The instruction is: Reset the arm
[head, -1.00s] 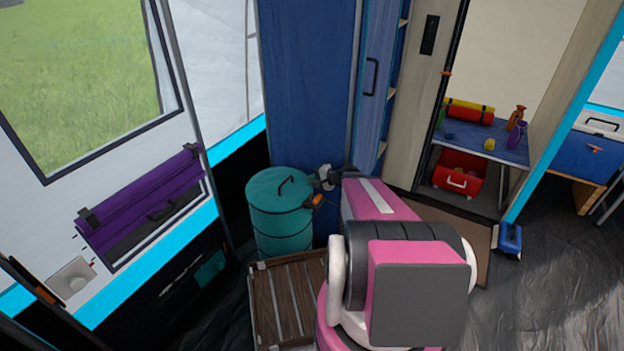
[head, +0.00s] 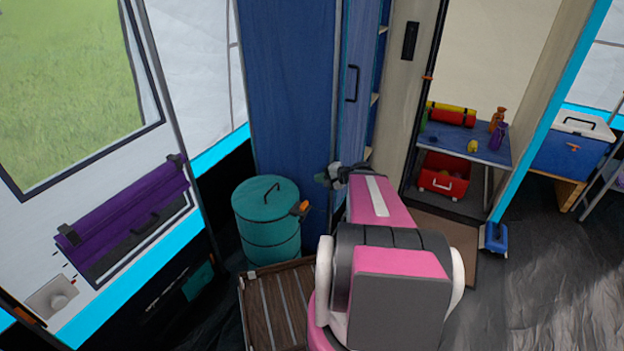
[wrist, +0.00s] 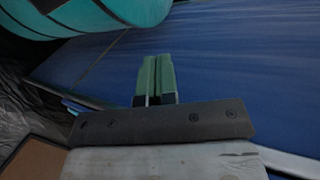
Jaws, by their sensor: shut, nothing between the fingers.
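My gripper is partly hidden behind my pink arm in the head view, where its dark end shows (head: 328,177) in front of the blue cabinet (head: 295,110). In the wrist view its two green fingers (wrist: 156,78) are pressed together, with nothing between them. The blue panel fills much of the wrist view behind the fingers. The teal lidded bin (head: 268,215) stands to the left of my gripper, apart from it; its side also shows at the top left of the wrist view (wrist: 85,15).
A slatted wooden crate (head: 275,305) stands below the bin, close to my arm. A purple roll (head: 125,205) hangs on the left wall. A shelf unit (head: 480,150) at the right holds bottles and a red box (head: 443,176).

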